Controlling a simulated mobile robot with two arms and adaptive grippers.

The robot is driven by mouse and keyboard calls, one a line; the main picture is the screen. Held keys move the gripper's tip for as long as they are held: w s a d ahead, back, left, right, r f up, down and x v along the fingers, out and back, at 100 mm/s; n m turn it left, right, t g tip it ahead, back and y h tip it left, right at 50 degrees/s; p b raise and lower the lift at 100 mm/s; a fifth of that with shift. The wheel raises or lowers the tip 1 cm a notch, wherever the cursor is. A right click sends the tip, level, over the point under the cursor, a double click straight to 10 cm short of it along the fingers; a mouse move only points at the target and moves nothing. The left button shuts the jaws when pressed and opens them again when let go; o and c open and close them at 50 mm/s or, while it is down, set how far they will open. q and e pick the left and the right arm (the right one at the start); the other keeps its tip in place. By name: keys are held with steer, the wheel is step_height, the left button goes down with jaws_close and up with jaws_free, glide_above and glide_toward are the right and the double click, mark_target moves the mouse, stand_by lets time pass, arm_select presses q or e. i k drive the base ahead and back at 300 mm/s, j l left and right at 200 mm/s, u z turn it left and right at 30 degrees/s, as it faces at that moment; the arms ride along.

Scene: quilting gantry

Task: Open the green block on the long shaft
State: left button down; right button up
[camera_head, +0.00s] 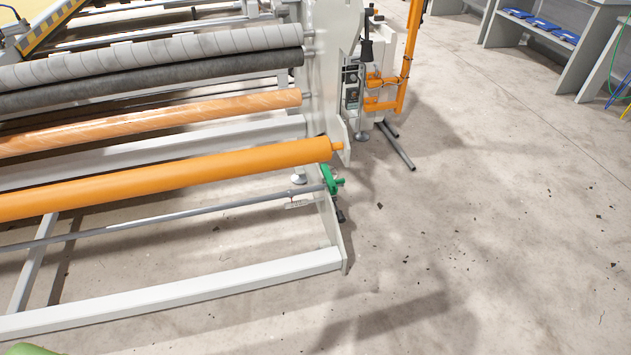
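The green block (329,180) sits at the right end of the long thin grey shaft (215,209), by the machine's white end frame. A small dark part hangs below the block. The block is small in view, and I cannot tell whether it is open or closed. The shaft runs to the left edge, below the orange roller. Neither of my grippers is in view.
A thick orange roller (170,178) lies above the shaft. A white floor rail (180,291) runs in front. An orange-handled unit (385,90) stands behind the end frame. Grey benches stand at the back right.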

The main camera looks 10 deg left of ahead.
mark_target(331, 183)
steer(key=i+l+u, duration=0.25)
steer(key=u, duration=0.2)
steer(key=i+l+u, duration=0.2)
steer(key=l+u, duration=0.2)
steer(key=i+l+u, duration=0.15)
steer(key=l+u, duration=0.3)
